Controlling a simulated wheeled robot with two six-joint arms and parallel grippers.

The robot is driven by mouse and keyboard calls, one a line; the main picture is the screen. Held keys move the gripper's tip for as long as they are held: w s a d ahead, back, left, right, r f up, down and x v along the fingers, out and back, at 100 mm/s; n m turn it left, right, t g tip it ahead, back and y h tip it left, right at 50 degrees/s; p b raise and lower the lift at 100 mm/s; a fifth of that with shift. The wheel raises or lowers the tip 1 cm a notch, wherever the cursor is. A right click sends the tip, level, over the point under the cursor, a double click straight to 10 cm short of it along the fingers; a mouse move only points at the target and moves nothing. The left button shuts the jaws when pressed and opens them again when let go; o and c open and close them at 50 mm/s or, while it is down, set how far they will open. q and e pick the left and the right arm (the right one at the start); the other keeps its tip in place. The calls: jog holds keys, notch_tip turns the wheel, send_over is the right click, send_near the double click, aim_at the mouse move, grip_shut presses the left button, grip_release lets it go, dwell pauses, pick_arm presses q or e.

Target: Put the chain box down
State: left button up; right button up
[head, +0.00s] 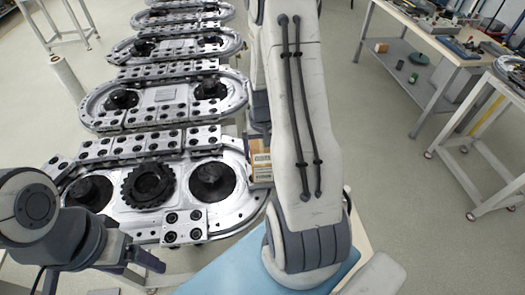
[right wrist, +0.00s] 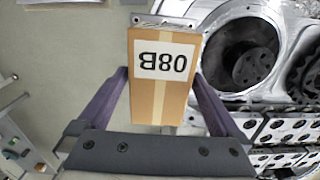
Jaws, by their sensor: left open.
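The chain box is a small brown cardboard box (right wrist: 157,105) with a tape strip and a white label, whose code appears upside down in the right wrist view. My right gripper (right wrist: 162,75) has its two purple fingers against the box's opposite sides. Whether the box touches a surface underneath is hidden. My left gripper (head: 145,265) is open and empty at the lower left, near the track's front edge.
The ring track (head: 225,225) has metal oval plates with black hubs and chain-like blocks, running away from me. A black gear (head: 148,185) sits on the nearest plate. A blue surface (head: 215,278) lies in front. Workbenches (head: 440,45) with tools stand at right, across open floor.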

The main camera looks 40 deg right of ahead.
jog(key=shift+r, duration=0.55)
notch_tip(320, 180, up, 11)
jog(key=b, duration=0.2)
jog(key=s+a+r+n, duration=0.1)
jog(key=a+n, duration=0.2)
jog(key=a, duration=0.6)
jog(key=s+a+r+n, duration=0.1)
jog(key=a+r+n, duration=0.15)
jog(key=a, duration=0.65)
jog(key=s+a+n+y, duration=0.1)
jog(key=s+a+n, duration=0.7)
jog(key=s+a, duration=0.4)
jog(key=shift+s+a, duration=0.35)
jog(key=shift+s, duration=0.8)
jog(key=shift+r+n, duration=0.1)
jog(key=shift+n, duration=0.15)
